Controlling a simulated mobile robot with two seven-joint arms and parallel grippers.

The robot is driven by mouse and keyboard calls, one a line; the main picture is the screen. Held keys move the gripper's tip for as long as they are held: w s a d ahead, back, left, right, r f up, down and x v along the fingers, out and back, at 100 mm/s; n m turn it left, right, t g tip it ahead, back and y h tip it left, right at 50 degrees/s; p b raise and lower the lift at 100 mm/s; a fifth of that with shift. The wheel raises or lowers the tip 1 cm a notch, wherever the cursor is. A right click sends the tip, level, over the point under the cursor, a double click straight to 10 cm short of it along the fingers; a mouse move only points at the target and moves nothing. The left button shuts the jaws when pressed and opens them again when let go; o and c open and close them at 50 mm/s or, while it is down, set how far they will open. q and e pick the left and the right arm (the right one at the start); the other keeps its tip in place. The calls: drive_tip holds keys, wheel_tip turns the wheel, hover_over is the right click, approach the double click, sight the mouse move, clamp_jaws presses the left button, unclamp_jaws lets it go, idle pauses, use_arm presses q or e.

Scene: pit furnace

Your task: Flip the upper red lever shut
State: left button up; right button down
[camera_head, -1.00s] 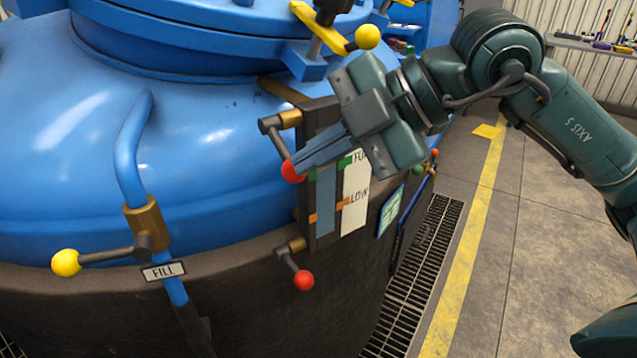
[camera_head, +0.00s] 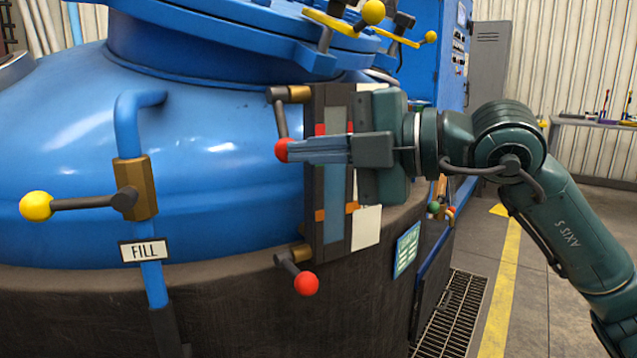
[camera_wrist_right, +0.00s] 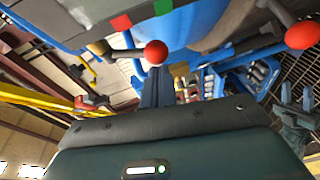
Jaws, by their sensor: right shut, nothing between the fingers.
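The upper red lever has a red ball knob (camera_head: 282,150) on a dark arm that hangs down from a brass valve at the top of the gauge (camera_head: 334,190). My right gripper (camera_head: 292,151) is shut and empty, coming in from the right across the gauge. Its fingertips are at the red knob and seem to touch it; the exact contact is hard to tell. In the right wrist view the upper knob (camera_wrist_right: 156,53) sits just beyond the fingertips (camera_wrist_right: 156,72). The lower red lever's knob (camera_head: 306,284) hangs down to the right below.
A yellow-knobbed fill lever (camera_head: 37,206) sticks out left of a blue pipe above the FILL label (camera_head: 146,250). Yellow handles (camera_head: 372,13) sit on the lid above. A blue-green sign (camera_head: 406,250) hangs right of the gauge. The floor at right is clear.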

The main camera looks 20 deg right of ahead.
use_arm(q)
drive_tip(key=shift+w+d+r+t+h+b, duration=0.4)
drive_tip(key=shift+h+b, duration=0.5)
drive_tip(key=shift+b, duration=1.6)
use_arm(e)
drive_tip(key=shift+w+a+f+n+t+y, duration=0.2)
drive_tip(key=shift+w+f+n+t+y, duration=0.25)
drive_tip(key=shift+w+f, duration=0.2)
drive_tip(key=shift+w+a+f+n+t+y, duration=0.15)
drive_tip(key=shift+w+f+n+t+y, duration=0.2)
drive_tip(key=shift+w+f+y, duration=0.3)
use_arm(q)
drive_tip(key=shift+s+r, duration=0.1)
use_arm(e)
drive_tip(key=shift+w+r, duration=0.1)
